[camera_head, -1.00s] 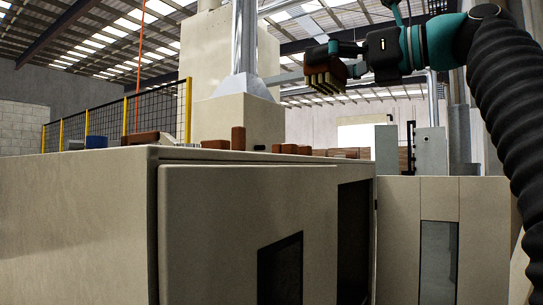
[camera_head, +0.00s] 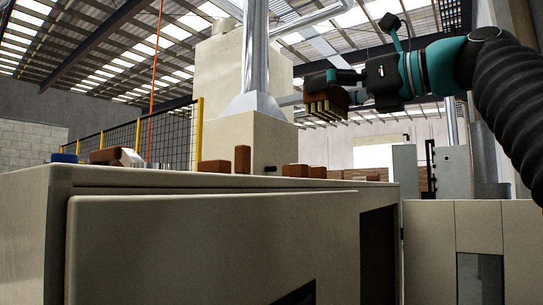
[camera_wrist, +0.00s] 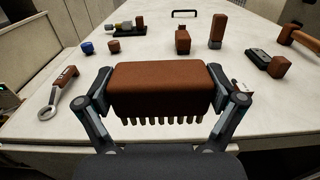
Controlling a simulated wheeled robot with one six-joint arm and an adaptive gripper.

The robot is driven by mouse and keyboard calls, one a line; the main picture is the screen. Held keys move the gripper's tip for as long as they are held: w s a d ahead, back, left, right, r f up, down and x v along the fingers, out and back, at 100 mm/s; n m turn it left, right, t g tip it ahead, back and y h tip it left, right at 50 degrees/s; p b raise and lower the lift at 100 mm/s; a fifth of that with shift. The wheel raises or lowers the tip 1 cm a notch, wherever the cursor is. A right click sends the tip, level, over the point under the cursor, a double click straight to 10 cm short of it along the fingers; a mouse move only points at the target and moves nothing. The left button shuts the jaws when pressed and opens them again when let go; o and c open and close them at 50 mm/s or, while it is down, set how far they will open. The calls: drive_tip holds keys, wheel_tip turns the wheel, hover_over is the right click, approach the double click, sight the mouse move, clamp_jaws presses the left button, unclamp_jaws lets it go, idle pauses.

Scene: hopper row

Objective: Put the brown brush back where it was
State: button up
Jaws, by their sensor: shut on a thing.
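The brown brush (camera_wrist: 160,88) is a brown block with a row of pale bristle tufts below it. My gripper (camera_wrist: 163,95) is shut on it, one finger at each end, in the wrist view. In the head view my gripper (camera_head: 338,92) holds the brush (camera_head: 324,102) in the air above the cabinet top, bristles down. The pale cabinet top (camera_wrist: 110,70) lies beyond and below the brush in the wrist view. The part of the top right behind the brush is hidden.
On the top are a wrench with a brown block (camera_wrist: 60,92), a blue cap (camera_wrist: 87,47), an upright brown block (camera_wrist: 217,30), another brown block (camera_wrist: 182,40), a dark tool with a brown block (camera_wrist: 268,63) and a hammer (camera_wrist: 300,38). The middle left is fairly clear.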

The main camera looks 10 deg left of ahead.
drive_tip(key=a+f, duration=0.2)
drive_tip(key=a, duration=0.1)
drive_tip(key=a+f, duration=0.2)
drive_tip(key=a, duration=0.1)
drive_tip(key=a+f, duration=0.1)
drive_tip(key=a, duration=0.2)
drive_tip(key=shift+s+a+f, duration=0.2)
drive_tip(key=shift+a+f, duration=0.15)
drive_tip(key=shift+f, duration=0.05)
drive_tip(key=shift+d+f, duration=0.15)
drive_tip(key=shift+f, duration=0.2)
drive_tip(key=shift+f+b, duration=0.4)
drive_tip(key=shift+f, duration=1.15)
drive_tip(key=shift+f, duration=0.15)
drive_tip(key=o, duration=0.9)
drive_tip(key=v, duration=1.2)
drive_tip(key=shift+b, duration=0.35)
